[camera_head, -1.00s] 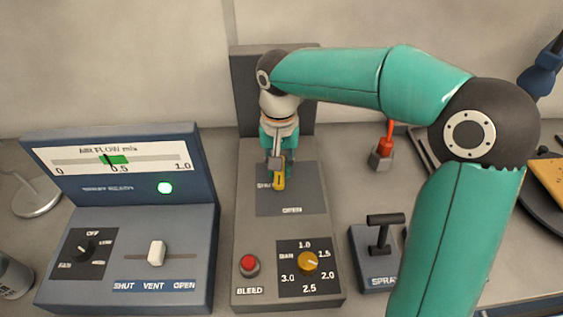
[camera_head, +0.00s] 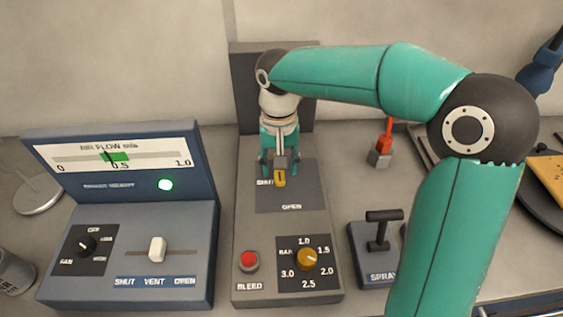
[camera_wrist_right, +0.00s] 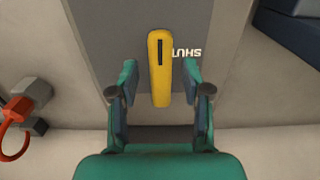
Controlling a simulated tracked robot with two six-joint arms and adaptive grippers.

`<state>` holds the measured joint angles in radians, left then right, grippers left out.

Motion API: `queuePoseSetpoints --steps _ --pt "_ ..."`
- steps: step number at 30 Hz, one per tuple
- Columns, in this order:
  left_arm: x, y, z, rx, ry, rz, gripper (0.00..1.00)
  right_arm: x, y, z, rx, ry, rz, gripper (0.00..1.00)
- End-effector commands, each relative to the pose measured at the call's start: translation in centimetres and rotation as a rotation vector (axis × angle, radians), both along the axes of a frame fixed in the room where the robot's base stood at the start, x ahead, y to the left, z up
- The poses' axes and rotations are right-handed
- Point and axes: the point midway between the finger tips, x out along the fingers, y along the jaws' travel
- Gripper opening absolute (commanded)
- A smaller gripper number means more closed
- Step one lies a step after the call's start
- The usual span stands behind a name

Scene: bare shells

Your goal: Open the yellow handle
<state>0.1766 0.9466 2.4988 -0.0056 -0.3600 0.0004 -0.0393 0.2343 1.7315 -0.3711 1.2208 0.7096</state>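The yellow handle (camera_head: 280,180) sits at the upper part of the dark label plate on the middle console, beside the word SHUT. In the right wrist view the handle (camera_wrist_right: 160,70) lies lengthwise between the fingers, with a dark slot in its top. My right gripper (camera_head: 280,162) is at the handle from behind and above, partly covering its upper end. In the wrist view its two fingers (camera_wrist_right: 160,82) stand apart, one on each side of the handle, with a gap on both sides. My left gripper is out of view.
Below the handle are the word OPEN, a red BLEED button (camera_head: 249,261) and an orange BAR knob (camera_head: 307,259). An airflow panel (camera_head: 150,245) stands left.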

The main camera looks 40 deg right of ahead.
Motion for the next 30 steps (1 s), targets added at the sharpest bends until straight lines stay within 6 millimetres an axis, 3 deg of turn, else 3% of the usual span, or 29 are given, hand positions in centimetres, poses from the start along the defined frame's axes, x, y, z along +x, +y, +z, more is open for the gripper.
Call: queuePoseSetpoints --steps 11,24,30 --pt "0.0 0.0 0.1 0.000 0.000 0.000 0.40 0.2 -0.1 1.3 -0.001 -0.008 -0.002 0.48" --pt "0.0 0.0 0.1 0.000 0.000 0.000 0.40 0.1 -0.1 9.4 0.000 -0.006 0.000 0.48" --pt "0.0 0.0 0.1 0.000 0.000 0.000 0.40 0.1 0.0 11.5 -0.001 -0.003 0.000 0.48"
